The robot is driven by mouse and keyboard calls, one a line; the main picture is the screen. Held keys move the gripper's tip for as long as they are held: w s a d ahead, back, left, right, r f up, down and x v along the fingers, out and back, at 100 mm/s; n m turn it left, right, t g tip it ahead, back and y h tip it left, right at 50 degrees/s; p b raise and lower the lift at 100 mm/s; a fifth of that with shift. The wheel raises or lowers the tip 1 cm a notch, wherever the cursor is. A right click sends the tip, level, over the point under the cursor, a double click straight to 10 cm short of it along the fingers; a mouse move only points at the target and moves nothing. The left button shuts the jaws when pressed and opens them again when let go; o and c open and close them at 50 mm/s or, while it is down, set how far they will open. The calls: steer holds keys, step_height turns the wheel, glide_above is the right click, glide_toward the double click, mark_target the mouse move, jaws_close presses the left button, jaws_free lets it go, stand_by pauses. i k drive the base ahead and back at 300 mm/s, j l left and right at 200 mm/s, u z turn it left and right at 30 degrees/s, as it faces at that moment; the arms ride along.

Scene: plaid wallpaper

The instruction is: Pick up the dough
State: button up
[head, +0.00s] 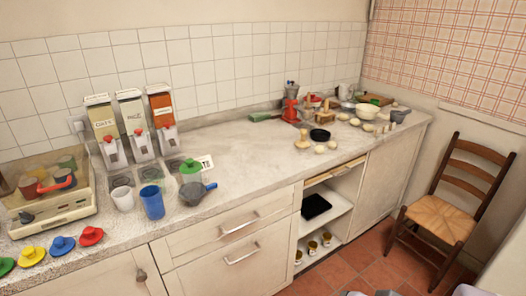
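Several small pale lumps that look like dough lie on the far right part of the countertop. One dough lump (320,149) is in front of the black bowl, and another (332,145) is just right of it. More pale lumps (355,122) lie farther back to the right. They are too small to tell exactly which is dough. My gripper cannot be made out in the head view; only cut-off grey parts show at the bottom edge.
The countertop (245,150) is clear in the middle. A black bowl (320,134), a red grinder (291,110) and a white bowl (367,111) stand around the lumps. A wooden chair (452,195) stands at right.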

mark_target(319, 150)
steer(key=i+l+u, duration=0.15)
steer(key=i, duration=0.4)
steer(key=i+l+u, duration=0.15)
steer(key=i, duration=0.4)
steer(key=i+l+u, duration=0.15)
steer(key=i, duration=0.35)
steer(key=i+l+u, duration=0.15)
steer(key=i, duration=0.35)
steer(key=l, duration=0.1)
